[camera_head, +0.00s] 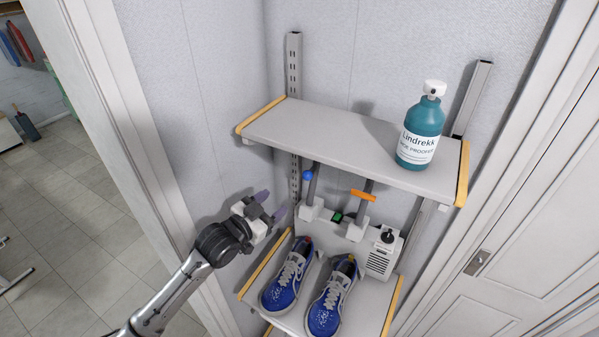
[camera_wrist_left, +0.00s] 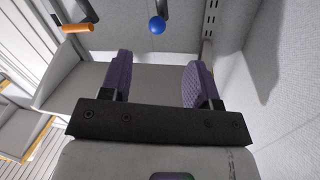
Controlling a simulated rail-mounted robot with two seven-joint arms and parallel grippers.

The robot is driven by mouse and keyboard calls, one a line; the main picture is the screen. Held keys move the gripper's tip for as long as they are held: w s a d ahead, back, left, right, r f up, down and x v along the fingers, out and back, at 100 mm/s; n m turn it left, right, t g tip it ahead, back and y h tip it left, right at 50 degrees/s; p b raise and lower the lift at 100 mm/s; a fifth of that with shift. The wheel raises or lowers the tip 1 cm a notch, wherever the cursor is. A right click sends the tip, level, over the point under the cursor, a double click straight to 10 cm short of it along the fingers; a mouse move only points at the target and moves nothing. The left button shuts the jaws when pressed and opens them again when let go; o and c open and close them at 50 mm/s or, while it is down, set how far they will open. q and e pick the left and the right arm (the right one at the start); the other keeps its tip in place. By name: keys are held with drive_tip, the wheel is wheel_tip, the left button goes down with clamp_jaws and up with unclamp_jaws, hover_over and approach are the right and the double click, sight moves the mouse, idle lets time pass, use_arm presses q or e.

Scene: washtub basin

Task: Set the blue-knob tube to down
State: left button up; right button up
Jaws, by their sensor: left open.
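The blue knob (camera_head: 308,175) sits on a grey tube (camera_head: 313,188) that stands roughly upright on a white base under the upper shelf. In the left wrist view the blue knob (camera_wrist_left: 157,26) is beyond the fingertips, about midway between them, with a clear gap. My left gripper (camera_head: 271,205) is open and empty, left of the tube in the head view. Its purple fingers also show in the left wrist view (camera_wrist_left: 158,68). My right gripper is not in view.
A second tube has an orange knob (camera_head: 363,195). A white dryer body (camera_head: 384,255) stands right of two blue shoes (camera_head: 286,283) on the lower shelf. The upper shelf (camera_head: 330,135) overhangs the tubes and holds a teal bottle (camera_head: 421,135). A slotted rail (camera_head: 294,80) is behind.

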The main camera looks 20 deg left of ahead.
sight(304, 177)
use_arm(q)
drive_tip(key=shift+t+h, duration=0.3)
drive_tip(key=shift+t, duration=0.1)
drive_tip(key=p+x, duration=0.1)
drive_tip(key=x, duration=0.3)
drive_tip(key=p+x, duration=0.1)
drive_tip(key=x, duration=0.3)
drive_tip(key=r+p+x, duration=0.1)
drive_tip(key=x, duration=0.3)
drive_tip(key=shift+s+d, duration=0.1)
drive_tip(key=shift+d, duration=0.1)
drive_tip(key=shift+x, duration=0.9)
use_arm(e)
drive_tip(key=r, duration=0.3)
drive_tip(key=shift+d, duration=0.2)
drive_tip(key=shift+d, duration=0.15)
use_arm(q)
clamp_jaws()
